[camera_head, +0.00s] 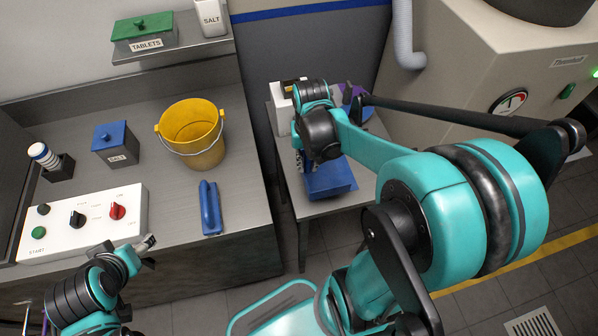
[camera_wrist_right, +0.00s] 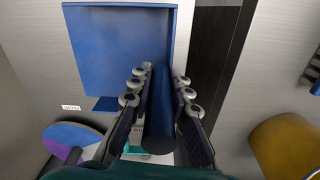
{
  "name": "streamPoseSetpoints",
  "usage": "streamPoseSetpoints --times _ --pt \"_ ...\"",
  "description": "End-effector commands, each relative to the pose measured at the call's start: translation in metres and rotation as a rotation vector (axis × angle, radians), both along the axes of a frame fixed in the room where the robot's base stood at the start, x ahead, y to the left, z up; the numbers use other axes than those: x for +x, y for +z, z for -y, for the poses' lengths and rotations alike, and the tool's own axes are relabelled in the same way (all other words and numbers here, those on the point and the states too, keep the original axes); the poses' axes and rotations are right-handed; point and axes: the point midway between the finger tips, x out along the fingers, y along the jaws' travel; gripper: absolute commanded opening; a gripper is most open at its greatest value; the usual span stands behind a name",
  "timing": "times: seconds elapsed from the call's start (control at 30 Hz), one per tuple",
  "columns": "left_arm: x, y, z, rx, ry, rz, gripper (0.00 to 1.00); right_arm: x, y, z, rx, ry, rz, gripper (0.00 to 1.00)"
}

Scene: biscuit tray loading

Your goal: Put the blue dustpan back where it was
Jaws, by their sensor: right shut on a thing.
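The blue dustpan (camera_head: 332,178) is at the small grey side table (camera_head: 322,210), right of the counter. My right gripper (camera_head: 300,160) reaches down to it, its tips partly hidden by my wrist. In the right wrist view the fingers (camera_wrist_right: 160,85) are shut on the handle of the dustpan (camera_wrist_right: 115,45), one finger on each side. The pan lies flat beyond the fingertips. I cannot tell whether it touches the tabletop. My left gripper (camera_head: 142,244) is in front of the counter, away from the dustpan; its jaws are unclear.
A yellow bucket (camera_head: 192,135), a blue lidded box (camera_head: 116,143), a white control panel (camera_head: 84,222) and a blue handled item (camera_head: 210,208) stand on the counter. A purple and blue round item (camera_head: 358,105) is at the back of the side table. A beige machine (camera_head: 455,75) stands right.

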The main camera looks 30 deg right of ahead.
Motion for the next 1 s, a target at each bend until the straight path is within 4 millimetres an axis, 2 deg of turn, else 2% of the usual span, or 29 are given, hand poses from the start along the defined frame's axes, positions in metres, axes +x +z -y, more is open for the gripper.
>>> streamPoseSetpoints --times 0.03,0.1,0.23,0.37,0.6,0.97,1.0 --pt "0.000 -0.007 0.000 0.000 0.000 0.000 0.63 0.010 -0.009 -0.004 0.000 0.003 0.000 0.00" --pt "0.000 -0.010 0.000 0.000 0.000 0.000 0.63 0.020 -0.015 -0.009 0.000 0.002 0.000 0.00" --pt "0.000 -0.013 0.000 0.000 0.000 0.000 0.63 0.030 -0.020 -0.013 0.000 0.000 0.000 0.00" --pt "0.000 -0.016 0.000 0.000 0.000 0.000 0.63 0.031 -0.028 -0.014 0.000 -0.001 0.000 0.00" --pt "0.000 -0.033 0.000 0.000 0.000 0.000 0.63 0.031 -0.062 -0.014 0.000 -0.001 0.000 0.00" --pt "0.000 -0.034 0.000 0.000 0.000 0.000 0.63 0.031 -0.064 -0.014 0.000 -0.001 0.000 0.00" --pt "0.000 -0.034 0.000 0.000 0.000 0.000 0.63 0.031 -0.064 -0.014 0.000 -0.001 0.000 0.23"
